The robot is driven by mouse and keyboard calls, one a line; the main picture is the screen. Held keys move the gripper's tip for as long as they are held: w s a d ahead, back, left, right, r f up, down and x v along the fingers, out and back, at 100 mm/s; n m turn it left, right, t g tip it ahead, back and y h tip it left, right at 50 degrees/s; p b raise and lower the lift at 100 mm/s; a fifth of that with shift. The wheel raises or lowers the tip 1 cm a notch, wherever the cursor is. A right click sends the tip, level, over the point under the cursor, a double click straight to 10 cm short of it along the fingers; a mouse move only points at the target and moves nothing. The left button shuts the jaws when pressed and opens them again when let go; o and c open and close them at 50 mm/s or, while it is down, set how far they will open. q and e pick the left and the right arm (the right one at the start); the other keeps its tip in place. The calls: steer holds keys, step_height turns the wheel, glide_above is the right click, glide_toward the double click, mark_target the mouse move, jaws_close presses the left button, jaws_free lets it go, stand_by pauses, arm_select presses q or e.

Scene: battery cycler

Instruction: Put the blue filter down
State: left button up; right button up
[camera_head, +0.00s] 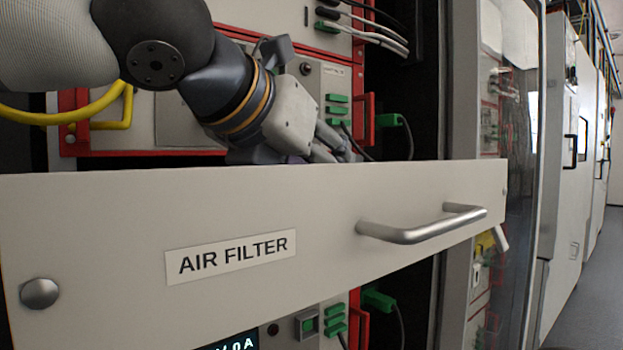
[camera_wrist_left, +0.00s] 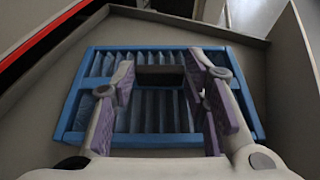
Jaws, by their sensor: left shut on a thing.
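The blue filter (camera_wrist_left: 150,115), a blue frame with pleats, shows in the left wrist view inside the grey walls of the drawer (camera_wrist_left: 272,70). My left gripper (camera_wrist_left: 163,78) is shut on the filter at a dark raised part in its middle, one purple-padded finger on each side. In the head view my left gripper (camera_head: 335,150) reaches down behind the drawer front labelled AIR FILTER (camera_head: 130,220). The filter is hidden there by this front. Whether the filter touches the drawer floor I cannot tell. My right gripper is in neither view.
The drawer is pulled out and has a metal handle (camera_head: 420,230) on its front. Behind it is a red-edged rack panel with green connectors (camera_head: 337,110) and cables. A yellow cable (camera_head: 60,115) hangs at the left. More cabinets (camera_head: 565,150) line the aisle at the right.

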arm_select(q)
steer(key=shift+s+d+f, duration=0.1)
steer(key=shift+s+f, duration=0.4)
steer(key=shift+f, duration=0.1)
steer(key=shift+s+d, duration=0.15)
steer(key=shift+s, duration=0.15)
steer(key=o, duration=0.8)
steer(key=shift+w+a+f, duration=0.15)
steer(key=shift+w, duration=0.35)
steer(key=shift+w+a+f, duration=0.15)
steer(key=shift+w, duration=0.35)
steer(key=shift+c, duration=0.2)
steer(key=o, duration=0.4)
steer(key=shift+s, duration=0.15)
steer(key=shift+s+d+r, duration=0.1)
steer(key=shift+s+r, duration=0.05)
steer(key=shift+s, duration=0.15)
steer(key=shift+w, duration=0.1)
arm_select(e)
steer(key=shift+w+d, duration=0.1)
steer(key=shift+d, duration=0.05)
arm_select(q)
steer(key=v, duration=1.2)
